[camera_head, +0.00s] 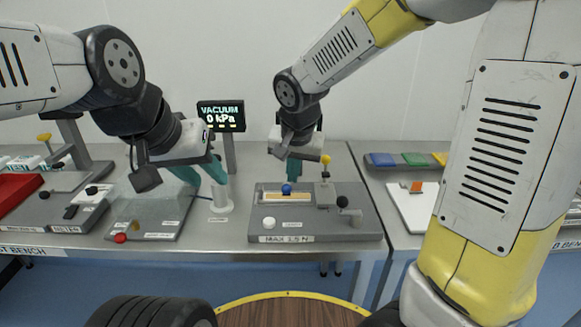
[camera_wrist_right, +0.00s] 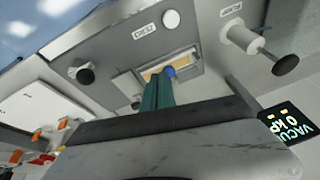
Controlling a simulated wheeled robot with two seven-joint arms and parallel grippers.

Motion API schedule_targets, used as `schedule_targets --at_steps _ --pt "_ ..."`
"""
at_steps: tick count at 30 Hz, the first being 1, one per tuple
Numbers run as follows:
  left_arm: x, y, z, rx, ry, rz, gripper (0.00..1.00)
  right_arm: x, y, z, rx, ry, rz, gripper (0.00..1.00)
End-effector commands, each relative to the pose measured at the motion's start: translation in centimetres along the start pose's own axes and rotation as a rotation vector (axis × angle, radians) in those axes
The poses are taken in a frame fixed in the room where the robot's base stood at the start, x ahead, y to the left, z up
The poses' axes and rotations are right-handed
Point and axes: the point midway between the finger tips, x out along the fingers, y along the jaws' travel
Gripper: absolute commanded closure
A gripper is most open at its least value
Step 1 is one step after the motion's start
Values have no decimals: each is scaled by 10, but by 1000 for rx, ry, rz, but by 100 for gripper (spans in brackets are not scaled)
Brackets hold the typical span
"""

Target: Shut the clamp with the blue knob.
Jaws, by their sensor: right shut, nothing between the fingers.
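The blue knob (camera_head: 286,189) stands at the back edge of a framed, tan-coloured slot (camera_head: 278,198) on the grey fixture plate (camera_head: 335,225). I cannot tell how far the clamp is closed. My right gripper (camera_head: 292,176) is shut and empty, with its teal fingers pointing down just behind the blue knob. In the right wrist view the fingertips (camera_wrist_right: 160,80) reach up to the blue knob (camera_wrist_right: 169,71); I cannot tell whether they touch it. My left gripper (camera_head: 200,174) is open, its teal fingers apart near a white cylinder (camera_head: 222,196).
A vacuum display (camera_head: 221,115) stands behind. A clear-topped box (camera_head: 150,205) is at left, and coloured trays (camera_head: 413,159) at right.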

Motion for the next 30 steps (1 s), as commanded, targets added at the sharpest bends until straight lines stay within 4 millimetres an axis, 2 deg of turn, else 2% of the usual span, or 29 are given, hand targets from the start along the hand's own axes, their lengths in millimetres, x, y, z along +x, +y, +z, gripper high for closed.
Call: schedule_targets --at_steps 3,9,23,26,30 --pt "0 0 0 0 0 0 64 -17 4 18 -1 3 -2 100" --pt "0 0 0 0 0 0 64 -33 8 35 1 3 -2 100" --pt "0 0 0 0 0 0 64 -37 10 39 2 4 -3 100" --pt "0 0 0 0 0 0 64 -46 22 37 -1 9 -13 100" --pt "0 0 0 0 0 0 64 -76 61 39 -28 31 -53 100"
